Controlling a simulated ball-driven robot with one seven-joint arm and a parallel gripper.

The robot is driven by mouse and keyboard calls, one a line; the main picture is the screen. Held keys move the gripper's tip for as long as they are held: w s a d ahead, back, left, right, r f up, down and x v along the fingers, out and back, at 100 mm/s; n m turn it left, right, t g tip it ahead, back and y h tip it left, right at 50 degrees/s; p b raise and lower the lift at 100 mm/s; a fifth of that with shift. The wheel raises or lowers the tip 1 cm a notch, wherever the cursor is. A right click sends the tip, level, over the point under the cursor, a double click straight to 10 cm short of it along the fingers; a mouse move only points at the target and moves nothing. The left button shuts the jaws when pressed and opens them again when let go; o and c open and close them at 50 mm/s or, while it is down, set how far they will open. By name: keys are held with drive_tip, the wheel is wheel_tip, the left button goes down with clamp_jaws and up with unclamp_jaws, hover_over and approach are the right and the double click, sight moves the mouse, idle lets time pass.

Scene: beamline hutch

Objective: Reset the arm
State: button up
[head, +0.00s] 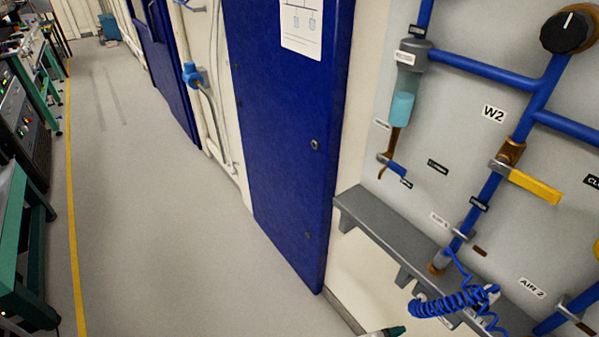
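My gripper is not visible in the head view, so its fingers and anything they may hold cannot be seen. A small pale piece with a dark green end (393,331) pokes in at the bottom edge, right of centre. It is cut off by the frame, and I cannot tell whether it is part of my arm.
A wall panel with blue pipes (485,70), a yellow-handled valve (533,186) and a black knob (567,32) fills the right. A grey ledge (385,233) juts below, with a coiled blue hose (445,303). A blue door (285,130) stands centre. Floor (150,210) on the left is clear.

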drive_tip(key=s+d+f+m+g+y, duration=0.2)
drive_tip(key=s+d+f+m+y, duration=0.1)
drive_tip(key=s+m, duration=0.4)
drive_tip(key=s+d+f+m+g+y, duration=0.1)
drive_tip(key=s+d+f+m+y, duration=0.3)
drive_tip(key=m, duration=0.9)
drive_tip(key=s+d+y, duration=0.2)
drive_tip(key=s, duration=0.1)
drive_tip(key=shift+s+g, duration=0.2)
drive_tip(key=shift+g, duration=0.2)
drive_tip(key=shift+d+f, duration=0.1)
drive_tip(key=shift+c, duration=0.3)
